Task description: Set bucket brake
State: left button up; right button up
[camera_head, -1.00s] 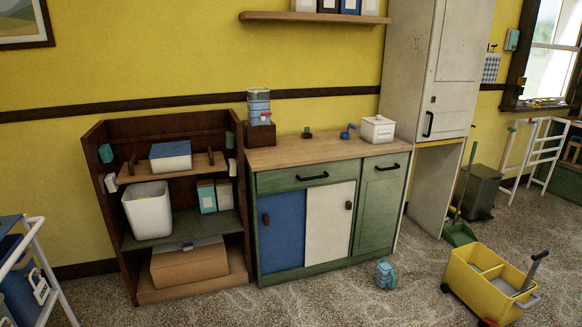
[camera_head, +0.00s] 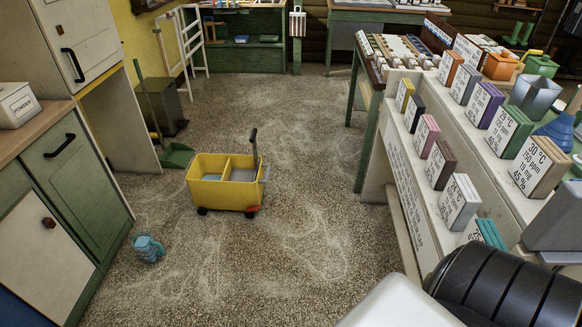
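The yellow mop bucket (camera_head: 223,196) stands upright on the speckled floor, a little left of the middle of the view. It has two compartments, dark wheels and a dark upright lever (camera_head: 253,150) at its right end. A small red-orange part (camera_head: 253,209), possibly the brake, shows low by the right wheel; its setting is too small to tell. Neither of my grippers is in view. A white and black ribbed part of my own body fills the lower right corner, well apart from the bucket.
A green cabinet (camera_head: 62,170) stands on the left. A small teal object (camera_head: 148,248) lies on the floor near it. A green dustpan (camera_head: 177,155) is behind the bucket. A shelf of labelled boxes (camera_head: 400,170) stands on the right. Floor before the bucket is clear.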

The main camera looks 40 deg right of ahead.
aim_at(256, 209)
jog(key=i+l+z, duration=0.2)
jog(key=i+z, duration=0.75)
